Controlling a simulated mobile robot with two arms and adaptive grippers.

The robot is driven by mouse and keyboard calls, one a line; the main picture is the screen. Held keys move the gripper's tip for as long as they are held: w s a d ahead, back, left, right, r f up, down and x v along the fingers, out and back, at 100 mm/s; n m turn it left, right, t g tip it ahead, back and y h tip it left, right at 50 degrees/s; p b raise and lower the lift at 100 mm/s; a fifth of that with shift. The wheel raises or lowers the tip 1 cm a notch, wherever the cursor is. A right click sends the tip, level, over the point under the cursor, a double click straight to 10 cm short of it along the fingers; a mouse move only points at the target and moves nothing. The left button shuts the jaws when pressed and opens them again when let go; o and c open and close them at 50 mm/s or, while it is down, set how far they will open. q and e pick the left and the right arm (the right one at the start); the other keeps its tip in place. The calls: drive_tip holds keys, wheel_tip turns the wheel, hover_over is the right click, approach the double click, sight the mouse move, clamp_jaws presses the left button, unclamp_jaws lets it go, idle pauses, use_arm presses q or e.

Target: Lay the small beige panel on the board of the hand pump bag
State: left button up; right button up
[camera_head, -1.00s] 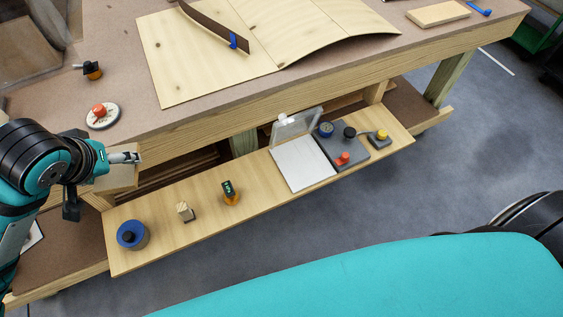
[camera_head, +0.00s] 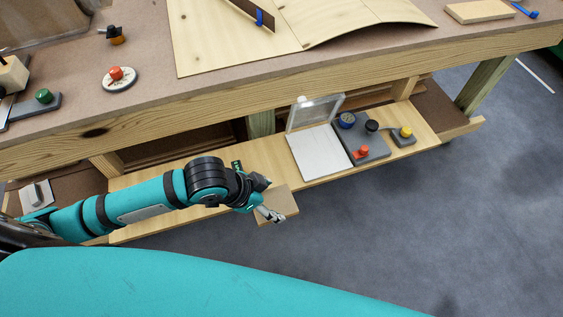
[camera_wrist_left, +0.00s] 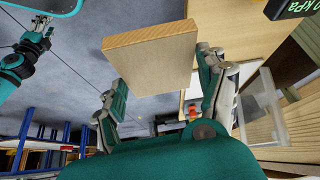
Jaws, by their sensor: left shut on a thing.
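The small beige panel (camera_head: 278,208) is a flat block in my left gripper (camera_head: 270,200), held out in front of the plank shelf. In the left wrist view the panel (camera_wrist_left: 150,55) is between the two teal fingers of my left gripper (camera_wrist_left: 163,88). The hand pump bag's board looks to be the white flat board (camera_head: 320,154) on the shelf, with a clear lid (camera_head: 316,112) standing open behind it. The panel is to the left and front of this board, apart from it.
The raised lid and the bench edge (camera_head: 270,95) are close behind. The bench carries large veneer sheets (camera_head: 225,50) and a red-knobbed disc (camera_head: 118,80).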

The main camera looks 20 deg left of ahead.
use_arm(q)
drive_tip(key=w+a, duration=0.1)
drive_tip(key=w, duration=0.4)
drive_tip(key=w+a+f, duration=0.1)
drive_tip(key=w+a, duration=0.1)
drive_tip(key=w, duration=0.2)
drive_tip(key=w+a, duration=0.1)
drive_tip(key=w, duration=0.4)
drive_tip(key=shift+w+a+f, duration=0.35)
drive_tip(key=shift+w+f, duration=0.1)
drive_tip(key=shift+f, duration=1.7)
drive_tip(key=o, duration=1.5)
drive_tip(key=shift+f, duration=0.1)
